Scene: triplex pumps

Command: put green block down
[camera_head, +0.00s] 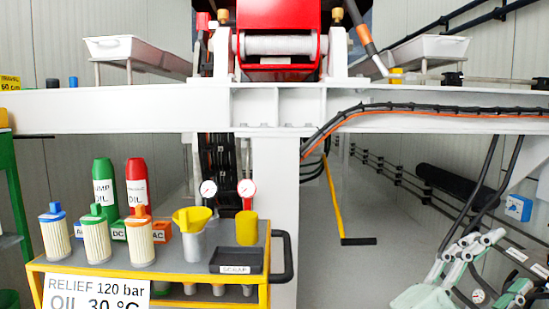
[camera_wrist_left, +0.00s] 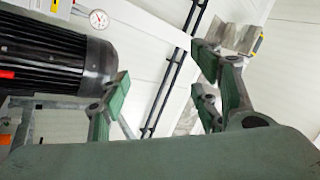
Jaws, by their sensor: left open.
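A green block (camera_head: 119,230) stands on the yellow-edged cart (camera_head: 190,262) at the left, behind the filters, between a blue block and an orange block (camera_head: 163,231). Its label is partly hidden.
Several filters (camera_head: 96,240), a green bottle (camera_head: 104,185), a red bottle (camera_head: 138,186), a yellow funnel (camera_head: 192,218) and a black scrap tray (camera_head: 236,261) crowd the cart. A white beam (camera_head: 200,108) crosses above it. The grey floor (camera_head: 350,275) is mostly clear.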

